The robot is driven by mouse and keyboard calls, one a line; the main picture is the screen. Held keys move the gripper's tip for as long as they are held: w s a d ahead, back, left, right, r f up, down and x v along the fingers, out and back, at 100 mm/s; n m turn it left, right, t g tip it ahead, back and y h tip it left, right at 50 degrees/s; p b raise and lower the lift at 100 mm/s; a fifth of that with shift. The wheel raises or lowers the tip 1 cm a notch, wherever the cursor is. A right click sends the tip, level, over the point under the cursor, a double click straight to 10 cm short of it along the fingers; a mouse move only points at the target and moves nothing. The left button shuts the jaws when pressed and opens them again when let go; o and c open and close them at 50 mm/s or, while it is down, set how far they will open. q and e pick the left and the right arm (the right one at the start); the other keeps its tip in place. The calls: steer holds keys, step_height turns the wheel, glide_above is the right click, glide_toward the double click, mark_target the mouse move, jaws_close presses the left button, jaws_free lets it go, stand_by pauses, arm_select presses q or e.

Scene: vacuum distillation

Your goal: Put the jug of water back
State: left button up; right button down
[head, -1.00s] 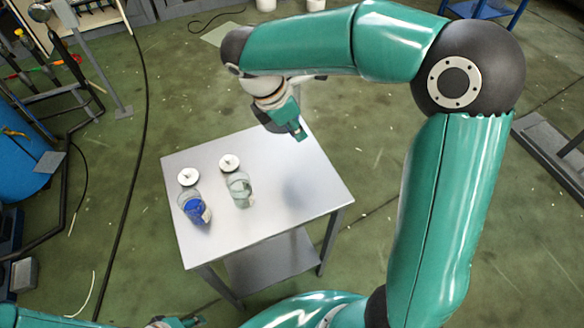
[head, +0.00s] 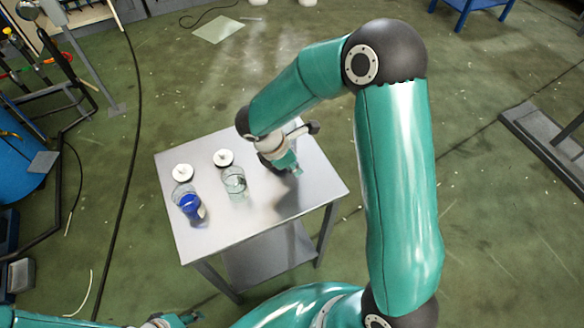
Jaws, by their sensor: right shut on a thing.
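A glass jar with clear contents (head: 235,184) and a white lid stands on the left part of the metal table (head: 310,190). To its left stands a glass jar with blue contents (head: 190,205) and a white lid. My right gripper (head: 292,170) is over the table, to the right of both jars and apart from them. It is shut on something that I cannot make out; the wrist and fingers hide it. I cannot tell any jug of water apart. My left gripper (head: 180,321) shows only in part at the bottom edge, and its fingers are unclear.
The table's right part is clear around the gripper's shadow. A black cable (head: 133,150) runs along the green floor to the left. A blue tank (head: 15,160) and metal stands are at the far left.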

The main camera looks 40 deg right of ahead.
steer(key=shift+f, duration=0.45)
steer(key=shift+f, duration=0.1)
steer(key=c, duration=1.2)
jaws_free()
steer(key=v, duration=1.2)
steer(key=shift+b, duration=0.4)
